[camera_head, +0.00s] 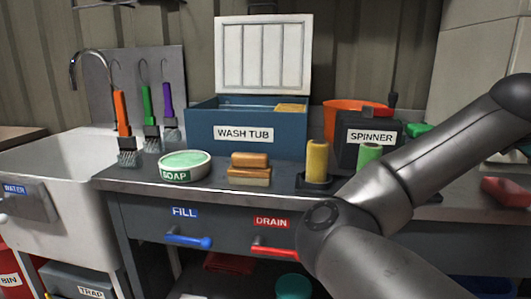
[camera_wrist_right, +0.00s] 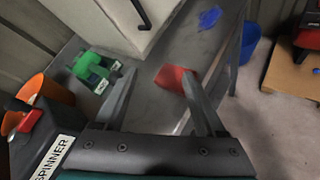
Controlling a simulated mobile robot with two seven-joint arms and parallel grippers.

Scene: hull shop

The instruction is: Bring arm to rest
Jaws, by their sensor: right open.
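My right gripper (camera_wrist_right: 159,74) shows in the right wrist view with its two fingers apart and nothing held between them. A red block-like thing (camera_wrist_right: 173,79) shows beyond the fingers on the grey counter; I cannot tell the exact gap to it. In the head view my right arm comes in from the bottom right, bends in front of the counter and reaches up to the right edge. Its gripper is outside that view. My left arm and gripper are in neither view.
A green item (camera_wrist_right: 92,69) stands left of my fingers.

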